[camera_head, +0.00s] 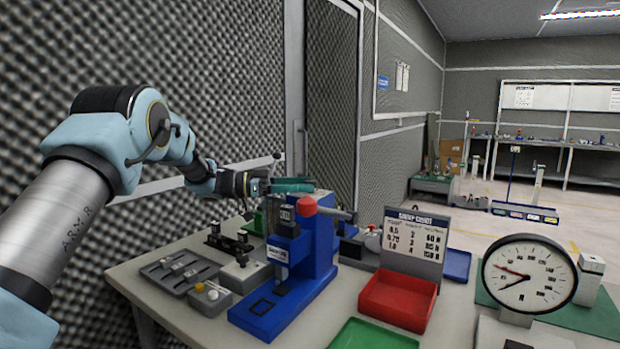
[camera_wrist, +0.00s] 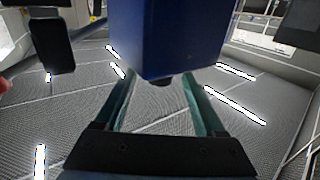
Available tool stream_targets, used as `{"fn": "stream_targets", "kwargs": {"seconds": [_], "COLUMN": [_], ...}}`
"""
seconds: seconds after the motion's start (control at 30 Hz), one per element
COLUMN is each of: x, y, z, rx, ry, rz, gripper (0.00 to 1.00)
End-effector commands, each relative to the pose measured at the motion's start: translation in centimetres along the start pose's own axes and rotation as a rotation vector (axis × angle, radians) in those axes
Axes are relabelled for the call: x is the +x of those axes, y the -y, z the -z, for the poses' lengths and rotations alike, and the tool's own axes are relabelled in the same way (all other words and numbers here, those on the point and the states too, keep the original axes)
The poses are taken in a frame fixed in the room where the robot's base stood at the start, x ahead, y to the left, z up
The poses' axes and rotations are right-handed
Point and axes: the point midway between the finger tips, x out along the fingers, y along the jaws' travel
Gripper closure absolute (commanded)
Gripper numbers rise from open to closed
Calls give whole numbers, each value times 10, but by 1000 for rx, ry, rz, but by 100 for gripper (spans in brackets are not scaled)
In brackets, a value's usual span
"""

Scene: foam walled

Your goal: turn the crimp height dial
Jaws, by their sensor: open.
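The blue crimp press (camera_head: 318,240) stands on the table, with a red ball knob (camera_head: 304,206) on its upper part. In the wrist view its blue body (camera_wrist: 190,35) hangs in from the top, with a small dark round part (camera_wrist: 162,80) at its lower edge, possibly the crimp height dial; I cannot be sure. In the wrist view my gripper (camera_wrist: 160,98) is open, one finger on each side of the dark part, with gaps visible.
A grey parts tray (camera_head: 178,270) lies left of the press. A red bin (camera_head: 398,302), a sign board (camera_head: 415,240) and a round gauge (camera_head: 530,274) stand to the right. A green tray (camera_head: 372,336) is at the front. The foam wall (camera_head: 225,70) is close behind my arm.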

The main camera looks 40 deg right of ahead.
Motion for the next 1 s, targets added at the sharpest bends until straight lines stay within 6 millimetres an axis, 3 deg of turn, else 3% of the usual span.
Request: {"fn": "stream_targets", "kwargs": {"seconds": [0.2,0.53,1.0], "x": [20,23,23], "y": [0,0,0], "z": [1,0,0], "rx": [0,0,0], "ry": [1,1,0], "rz": [0,1,0], "gripper": [29,29,81]}}
